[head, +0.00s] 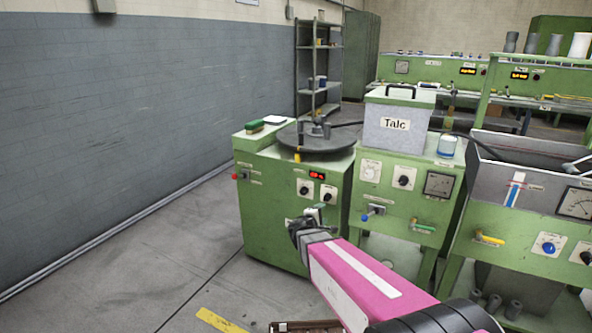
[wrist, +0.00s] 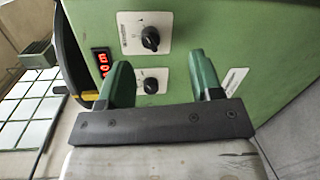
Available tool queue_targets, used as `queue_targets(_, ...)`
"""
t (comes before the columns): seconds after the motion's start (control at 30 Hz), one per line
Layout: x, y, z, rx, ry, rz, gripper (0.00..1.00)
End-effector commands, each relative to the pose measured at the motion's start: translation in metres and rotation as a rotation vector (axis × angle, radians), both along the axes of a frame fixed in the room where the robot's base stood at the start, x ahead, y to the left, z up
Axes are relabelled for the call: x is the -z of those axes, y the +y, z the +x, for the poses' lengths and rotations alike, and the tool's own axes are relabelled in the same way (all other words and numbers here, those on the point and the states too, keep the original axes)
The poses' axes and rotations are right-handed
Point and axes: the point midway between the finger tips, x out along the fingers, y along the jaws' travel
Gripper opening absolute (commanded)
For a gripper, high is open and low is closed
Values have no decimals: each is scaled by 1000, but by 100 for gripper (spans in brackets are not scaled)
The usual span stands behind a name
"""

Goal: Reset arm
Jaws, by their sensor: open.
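My arm is pink with a white stripe and reaches forward from the lower right in the head view. My gripper (head: 308,222) is in front of the left green machine (head: 268,195). In the wrist view my gripper (wrist: 162,82) has its two green fingers spread apart with nothing between them. Beyond the fingers is the green machine front (wrist: 215,40), with a black knob (wrist: 150,38) above and a second knob (wrist: 150,85) seen between the fingers. Whether the fingers touch the panel cannot be told.
A black round plate (head: 316,140) tops the left machine, beside a green brush (head: 255,127). A grey Talc box (head: 392,122) stands on the middle machine. A grey hopper (head: 510,180) is at right. Open floor (head: 130,250) lies at left, along the grey wall (head: 130,110).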

Motion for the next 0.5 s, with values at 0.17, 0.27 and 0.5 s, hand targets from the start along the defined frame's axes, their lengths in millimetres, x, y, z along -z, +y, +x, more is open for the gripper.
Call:
queue_targets(0.17,11,-41,-33,183,46,196,59)
queue_targets(0.27,20,-60,-55,298,83,328,59)
queue_targets(0.5,47,-85,-115,570,196,676,59)
